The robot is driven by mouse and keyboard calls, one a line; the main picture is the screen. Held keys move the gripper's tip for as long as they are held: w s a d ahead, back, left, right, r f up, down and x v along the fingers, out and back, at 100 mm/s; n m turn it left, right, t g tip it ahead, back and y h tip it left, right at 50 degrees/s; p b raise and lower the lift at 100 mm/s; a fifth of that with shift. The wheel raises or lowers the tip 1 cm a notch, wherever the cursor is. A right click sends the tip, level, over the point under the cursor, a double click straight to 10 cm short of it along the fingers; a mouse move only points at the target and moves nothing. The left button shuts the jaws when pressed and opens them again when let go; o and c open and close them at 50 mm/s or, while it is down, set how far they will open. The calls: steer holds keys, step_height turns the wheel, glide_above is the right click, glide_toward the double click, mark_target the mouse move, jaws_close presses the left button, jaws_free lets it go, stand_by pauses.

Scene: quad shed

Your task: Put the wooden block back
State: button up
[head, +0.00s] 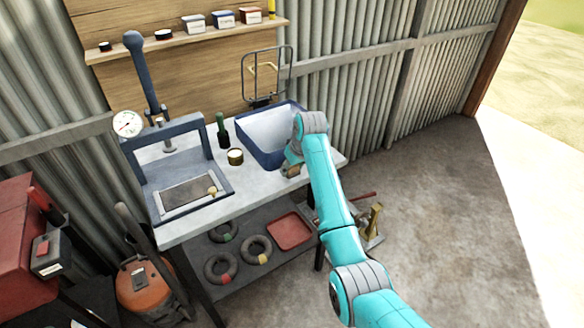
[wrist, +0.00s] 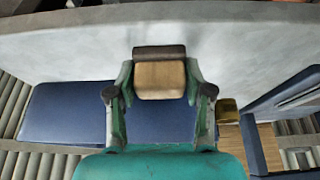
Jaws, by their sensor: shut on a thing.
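My gripper (wrist: 160,88) is shut on the wooden block (wrist: 159,79), a tan piece with a darker strip along its upper side in the wrist view. The fingers grip it from both sides. In the head view my gripper (head: 291,169) is at the front of the bench, by the near right side of the blue tray. The block is small there and mostly hidden by my gripper. I cannot tell whether it touches the bench top. The blue tray (wrist: 65,112) lies behind my gripper in the wrist view.
On the bench (head: 190,228) stand a blue press (head: 178,130), a green bottle (head: 222,132), a round tin (head: 235,156) and the blue tray (head: 262,150). The lower shelf holds a red tray (head: 291,231) and several rings. Bare bench top lies in front of the tin.

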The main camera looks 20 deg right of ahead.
steer(key=o, duration=1.1)
steer(key=shift+f, duration=0.1)
steer(key=v, duration=1.2)
